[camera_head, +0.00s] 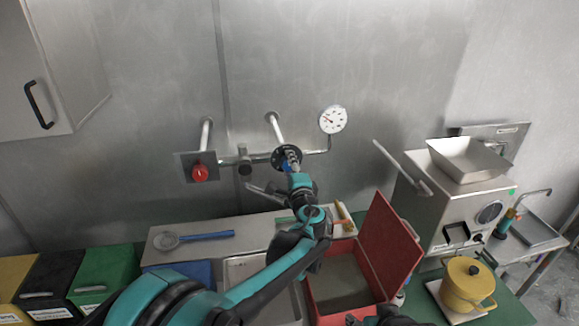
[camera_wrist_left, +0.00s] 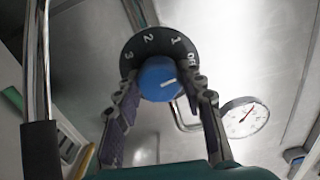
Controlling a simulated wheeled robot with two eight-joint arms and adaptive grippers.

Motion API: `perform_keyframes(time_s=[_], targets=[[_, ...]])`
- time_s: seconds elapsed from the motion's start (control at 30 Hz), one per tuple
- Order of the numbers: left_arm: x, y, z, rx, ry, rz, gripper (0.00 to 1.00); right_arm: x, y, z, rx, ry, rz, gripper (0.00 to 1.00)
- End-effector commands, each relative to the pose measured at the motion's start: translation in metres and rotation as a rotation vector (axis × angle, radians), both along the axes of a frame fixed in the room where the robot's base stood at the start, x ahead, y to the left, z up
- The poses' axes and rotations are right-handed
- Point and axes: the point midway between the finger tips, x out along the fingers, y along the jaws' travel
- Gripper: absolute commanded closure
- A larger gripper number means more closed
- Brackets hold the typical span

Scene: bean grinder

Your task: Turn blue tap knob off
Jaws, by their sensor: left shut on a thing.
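The blue tap knob (camera_wrist_left: 158,80) sits in the middle of a round black dial (camera_wrist_left: 130,62) with white marks 3, 2, 1 and Off. The knob's white line points right, near the Off side. My left gripper (camera_wrist_left: 165,90) is shut on the knob, one finger on each side of it. In the head view my left gripper (camera_head: 292,164) reaches up to the black dial (camera_head: 280,158) on the wall pipe and covers most of the knob. A dark part at the bottom edge seems to be my right gripper (camera_head: 385,318); its fingers cannot be made out.
A red knob (camera_head: 200,173) is left on the same pipe, and a pressure gauge (camera_head: 333,120) is close on the right. Below are an open red box (camera_head: 390,250), a blue-handled strainer (camera_head: 207,236) and a yellow pot (camera_head: 466,285). A steel machine (camera_head: 455,210) stands right.

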Motion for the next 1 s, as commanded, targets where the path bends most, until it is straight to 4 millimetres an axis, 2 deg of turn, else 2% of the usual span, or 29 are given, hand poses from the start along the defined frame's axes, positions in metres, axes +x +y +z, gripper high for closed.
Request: perform_keyframes(time_s=[0.4,0.9,0.93,1.0], targets=[[-0.0002,-0.0003,-0.0007,0.165,0.033,-0.001,0.9,0.0,0.0,-0.0029,0.0,0.0,0.0,0.39],[-0.0002,-0.0003,-0.0007,0.183,0.037,-0.001,0.9,0.0,0.0,-0.0032,0.0,0.0,0.0,0.39],[-0.0002,-0.0003,-0.0007,0.183,0.037,-0.001,0.58,0.0,0.0,-0.0032,0.0,0.0,0.0,0.39],[-0.0002,-0.0003,-0.0007,0.183,0.037,-0.001,0.4,0.0,0.0,-0.0032,0.0,0.0,0.0,0.39]])
